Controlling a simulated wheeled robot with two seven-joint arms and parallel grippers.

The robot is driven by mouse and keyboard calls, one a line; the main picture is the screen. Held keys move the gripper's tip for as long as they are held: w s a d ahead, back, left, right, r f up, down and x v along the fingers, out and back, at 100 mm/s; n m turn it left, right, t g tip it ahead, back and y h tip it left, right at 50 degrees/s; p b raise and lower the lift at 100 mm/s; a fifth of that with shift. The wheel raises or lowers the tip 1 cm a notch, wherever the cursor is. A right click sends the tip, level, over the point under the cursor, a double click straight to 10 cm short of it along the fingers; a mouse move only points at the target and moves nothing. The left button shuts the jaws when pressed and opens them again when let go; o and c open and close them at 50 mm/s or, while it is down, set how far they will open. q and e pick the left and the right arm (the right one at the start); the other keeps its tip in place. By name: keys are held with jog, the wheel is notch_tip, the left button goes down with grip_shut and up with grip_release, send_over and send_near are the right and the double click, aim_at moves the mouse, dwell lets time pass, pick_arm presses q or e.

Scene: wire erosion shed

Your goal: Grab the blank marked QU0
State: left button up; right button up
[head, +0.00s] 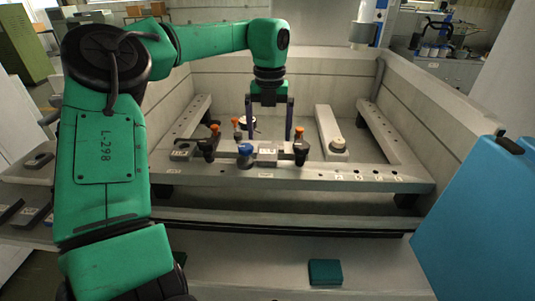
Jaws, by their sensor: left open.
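My left gripper (268,136) hangs fingers down from the green arm that comes in from the left. Its two dark fingers are spread apart with nothing seen between them. It is over the front rail of the machine's work frame. A small grey block (267,154) with a pale label sits on that rail, just below and in front of the fingers. Another grey labelled block (181,152) is on the rail further left. The markings on both are too small to read, so I cannot tell which is QU0. My right gripper is not in view.
Black clamps with orange knobs stand at the left (208,146) and right (301,150) of the middle block, and a blue knob (245,149) is close beside it. Tank walls (447,119) enclose the frame. A teal box (325,272) lies on the front ledge.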

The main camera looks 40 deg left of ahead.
aim_at(268, 152)
pick_arm(q)
jog(key=f, duration=0.1)
jog(key=f+p, duration=0.1)
jog(key=f, duration=0.3)
jog(key=shift+s+f, duration=0.15)
jog(key=shift+s, duration=0.1)
jog(key=shift+w+a+f, duration=0.1)
jog(key=shift+f, duration=0.15)
grip_shut()
jog(key=shift+r, duration=0.1)
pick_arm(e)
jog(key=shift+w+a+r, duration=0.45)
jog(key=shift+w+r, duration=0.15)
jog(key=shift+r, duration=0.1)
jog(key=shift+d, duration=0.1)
